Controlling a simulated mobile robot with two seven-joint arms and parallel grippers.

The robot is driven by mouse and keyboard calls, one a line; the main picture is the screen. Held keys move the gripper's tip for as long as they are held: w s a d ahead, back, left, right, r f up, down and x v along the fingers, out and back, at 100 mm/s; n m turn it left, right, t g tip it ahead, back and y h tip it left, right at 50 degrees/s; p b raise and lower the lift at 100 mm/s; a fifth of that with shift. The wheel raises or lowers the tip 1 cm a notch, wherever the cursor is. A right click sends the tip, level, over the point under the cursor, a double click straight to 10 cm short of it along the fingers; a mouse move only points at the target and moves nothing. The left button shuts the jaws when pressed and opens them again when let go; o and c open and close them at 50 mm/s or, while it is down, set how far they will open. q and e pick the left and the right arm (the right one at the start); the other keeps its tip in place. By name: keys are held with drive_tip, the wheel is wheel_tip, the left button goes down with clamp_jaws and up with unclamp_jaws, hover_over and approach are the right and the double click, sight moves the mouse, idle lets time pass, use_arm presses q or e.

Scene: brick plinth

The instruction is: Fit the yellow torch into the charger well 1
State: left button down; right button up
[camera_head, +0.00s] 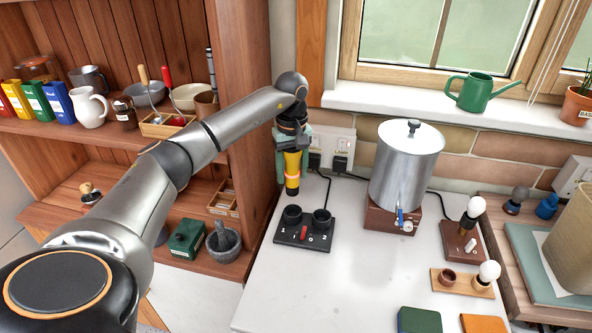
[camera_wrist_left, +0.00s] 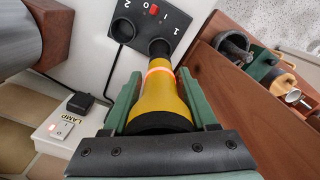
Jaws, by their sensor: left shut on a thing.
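The yellow torch (camera_head: 292,168) is upright in my left gripper (camera_head: 292,145), with an orange-white band and a dark lower end. My left gripper is shut on its upper part; green fingers flank the torch (camera_wrist_left: 162,92) in the left wrist view. The black charger (camera_head: 303,240) stands on the counter with two round wells. Well 1 (camera_head: 292,214) is the left one, well 2 (camera_head: 322,218) the right one. In the head view the torch's lower end shows just above well 1, apart from it. In the wrist view the torch partly covers that well. My right gripper is not in view.
A metal urn (camera_head: 406,165) stands right of the charger. Wall sockets (camera_head: 330,148) with plugs and cables are behind it. The wooden shelf unit (camera_head: 262,215) is close on the left. The counter (camera_head: 345,285) in front of the charger is clear.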

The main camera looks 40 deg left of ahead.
sight(292, 161)
use_arm(q)
drive_tip(key=shift+f+b, duration=1.7)
drive_tip(key=shift+f, duration=0.8)
drive_tip(key=shift+f+b, duration=1.15)
drive_tip(key=shift+f, duration=1.05)
drive_tip(key=shift+c, duration=0.6)
unclamp_jaws()
wheel_tip(292, 161, up, 12)
drive_tip(key=shift+r, duration=0.25)
